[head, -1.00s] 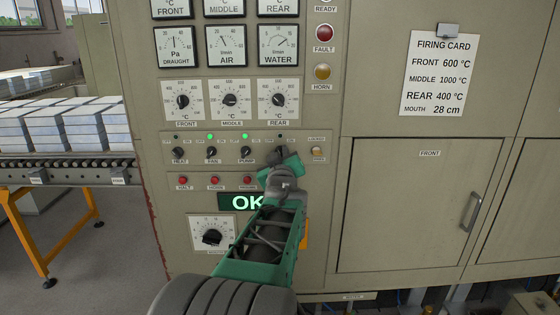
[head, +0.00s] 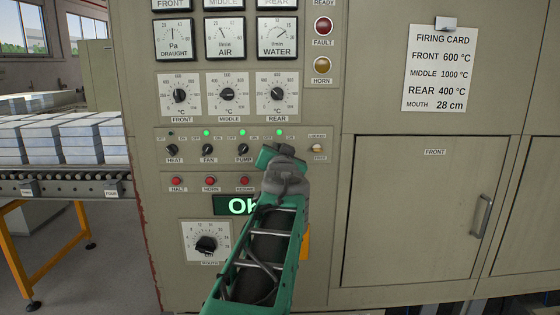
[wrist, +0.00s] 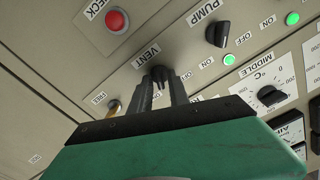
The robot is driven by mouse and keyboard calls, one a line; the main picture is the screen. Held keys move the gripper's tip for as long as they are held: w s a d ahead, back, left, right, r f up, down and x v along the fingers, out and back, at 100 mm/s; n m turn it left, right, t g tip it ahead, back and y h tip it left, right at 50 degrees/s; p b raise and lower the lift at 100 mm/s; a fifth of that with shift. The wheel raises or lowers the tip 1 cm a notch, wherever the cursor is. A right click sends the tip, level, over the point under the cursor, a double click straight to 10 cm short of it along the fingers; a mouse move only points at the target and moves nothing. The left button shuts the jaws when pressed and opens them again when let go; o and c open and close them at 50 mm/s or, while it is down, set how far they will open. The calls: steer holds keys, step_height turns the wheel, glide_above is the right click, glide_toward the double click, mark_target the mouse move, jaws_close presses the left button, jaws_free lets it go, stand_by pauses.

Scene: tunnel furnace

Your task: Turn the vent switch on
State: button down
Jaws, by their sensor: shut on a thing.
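The vent switch (wrist: 158,72) is a black rotary knob beside its VENT label in the wrist view. My gripper (wrist: 161,84) is shut on this knob, with one dark finger on each side. In the head view my green and grey gripper and arm hide the knob. A lamp above its place (head: 279,132) is lit green.
The pump switch (head: 243,150), fan switch (head: 208,150) and heat switch (head: 174,150) stand in the same row to the left. Fan and pump lamps are green; the heat lamp is dark. A small toggle (head: 317,148) is close on the right.

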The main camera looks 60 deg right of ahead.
steer(key=shift+m+b, duration=0.55)
steer(key=shift+m, duration=0.55)
steer(key=shift+r, duration=0.1)
steer(key=c, duration=1.5)
jaws_free()
steer(key=b+v, duration=0.1)
steer(key=v, duration=0.6)
steer(key=shift+s+a, duration=0.15)
steer(key=shift+a, duration=0.2)
